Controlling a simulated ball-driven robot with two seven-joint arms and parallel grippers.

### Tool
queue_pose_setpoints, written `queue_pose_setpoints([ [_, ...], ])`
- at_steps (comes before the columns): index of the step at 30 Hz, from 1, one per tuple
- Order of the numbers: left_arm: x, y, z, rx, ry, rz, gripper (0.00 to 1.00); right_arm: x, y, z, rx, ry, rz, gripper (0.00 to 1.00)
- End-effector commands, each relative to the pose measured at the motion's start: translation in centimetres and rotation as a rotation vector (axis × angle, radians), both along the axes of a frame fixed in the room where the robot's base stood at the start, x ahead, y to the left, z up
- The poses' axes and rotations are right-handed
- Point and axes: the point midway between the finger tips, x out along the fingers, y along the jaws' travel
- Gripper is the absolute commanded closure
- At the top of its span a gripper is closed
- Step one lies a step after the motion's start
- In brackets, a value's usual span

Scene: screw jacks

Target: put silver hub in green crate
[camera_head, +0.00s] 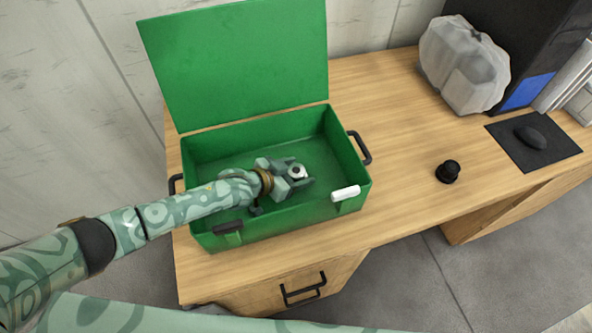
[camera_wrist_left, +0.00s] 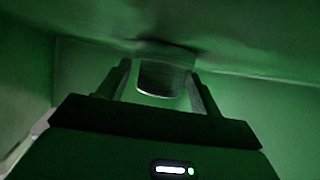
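The silver hub (camera_head: 297,171) is inside the green crate (camera_head: 350,181), low over or on its floor. My left gripper (camera_head: 298,173) reaches down into the crate, with one finger on each side of the hub. In the left wrist view the hub (camera_wrist_left: 165,77) is dim and blurred between the fingertips. A narrow gap shows between it and the left finger, so the gripper looks slightly open around it. Whether the hub fully rests on the floor is hard to tell. My right gripper is not in view.
The crate's lid (camera_head: 237,62) stands open at the back. A black knob-like object (camera_head: 448,171) stands on the wooden desk (camera_head: 405,205) to the right. Further back are a grey lumpy bag (camera_head: 463,65) and a mouse (camera_head: 531,136) on a dark mat. The desk right beside the crate is clear.

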Motion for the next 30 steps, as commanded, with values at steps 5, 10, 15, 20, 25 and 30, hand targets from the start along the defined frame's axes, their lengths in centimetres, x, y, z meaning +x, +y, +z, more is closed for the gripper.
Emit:
queue_pose_setpoints([
  [5, 0.0, 0.0, 0.2, -0.001, -0.001, 0.0, 0.35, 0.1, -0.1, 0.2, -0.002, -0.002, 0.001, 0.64],
  [10, -1.2, 1.4, 1.5, 0.001, -0.001, 0.001, 0.35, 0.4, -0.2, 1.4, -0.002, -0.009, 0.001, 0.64],
  [15, -3.6, 4.0, 3.6, 0.001, -0.001, 0.001, 0.35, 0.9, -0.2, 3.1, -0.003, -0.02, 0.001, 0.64],
  [20, -5.7, 6.2, 5.1, 0.001, -0.001, 0.0, 0.35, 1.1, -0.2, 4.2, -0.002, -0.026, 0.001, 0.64],
  [25, -7.0, 7.5, 5.8, 0.001, 0.001, 0.0, 0.35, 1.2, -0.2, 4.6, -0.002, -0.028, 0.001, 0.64],
  [30, -7.2, 7.8, 5.9, 0.0, 0.0, 0.0, 0.35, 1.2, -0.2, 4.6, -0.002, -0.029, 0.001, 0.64],
])
